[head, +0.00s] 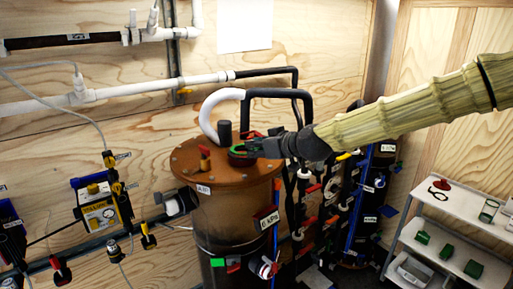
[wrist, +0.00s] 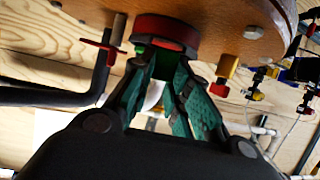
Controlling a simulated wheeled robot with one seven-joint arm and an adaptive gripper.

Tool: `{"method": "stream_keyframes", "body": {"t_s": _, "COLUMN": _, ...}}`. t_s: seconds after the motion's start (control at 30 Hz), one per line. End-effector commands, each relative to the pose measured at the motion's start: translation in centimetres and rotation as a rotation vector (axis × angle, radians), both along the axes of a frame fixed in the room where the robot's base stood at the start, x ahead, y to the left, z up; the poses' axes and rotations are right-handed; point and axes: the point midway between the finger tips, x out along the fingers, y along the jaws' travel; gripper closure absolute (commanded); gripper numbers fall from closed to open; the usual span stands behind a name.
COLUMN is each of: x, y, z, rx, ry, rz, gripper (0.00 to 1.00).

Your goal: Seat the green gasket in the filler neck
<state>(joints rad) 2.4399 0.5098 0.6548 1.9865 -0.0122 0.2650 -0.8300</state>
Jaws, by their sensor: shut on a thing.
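The green gasket (head: 236,150) shows as a green ring at the filler neck (head: 238,161) on top of the brown tank (head: 233,205). My gripper (head: 252,148) reaches in from the right, shut on the gasket's near side. In the wrist view my gripper (wrist: 165,58) has its fingertips up against the neck (wrist: 166,29), which has a dark red rim. Only a small bright green piece of the gasket (wrist: 141,48) shows there, beside the left fingertip. The fingers hide the rest, and I cannot tell whether the gasket is inside the neck or just above it.
A red-handled valve (head: 204,160) stands on the lid left of the neck, and a dark post (head: 225,132) stands behind it. Black and white pipes (head: 222,103) rise behind the tank. A white shelf cart (head: 455,225) with green items stands at the right.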

Motion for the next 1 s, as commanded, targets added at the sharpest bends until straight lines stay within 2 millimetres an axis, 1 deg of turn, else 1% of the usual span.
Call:
{"method": "stream_keyframes", "body": {"t_s": 0.57, "x": 0.00, "y": 0.01, "z": -1.18, "rx": 0.000, "ry": 0.000, "rz": 0.000, "gripper": 0.98}}
{"method": "stream_keyframes", "body": {"t_s": 0.6, "x": -0.01, "y": 0.01, "z": -1.11, "rx": 0.000, "ry": 0.000, "rz": 0.000, "gripper": 0.78}}
{"method": "stream_keyframes", "body": {"t_s": 0.67, "x": -0.01, "y": 0.01, "z": -1.08, "rx": 0.000, "ry": 0.000, "rz": 0.000, "gripper": 0.67}}
{"method": "stream_keyframes", "body": {"t_s": 0.7, "x": -0.01, "y": 0.01, "z": -1.09, "rx": 0.000, "ry": 0.000, "rz": 0.000, "gripper": 0.60}}
{"method": "stream_keyframes", "body": {"t_s": 0.73, "x": -0.01, "y": 0.01, "z": -1.08, "rx": 0.000, "ry": 0.000, "rz": 0.000, "gripper": 0.57}}
{"method": "stream_keyframes", "body": {"t_s": 1.0, "x": -0.01, "y": -0.01, "z": -1.08, "rx": 0.000, "ry": 0.000, "rz": 0.000, "gripper": 0.57}}
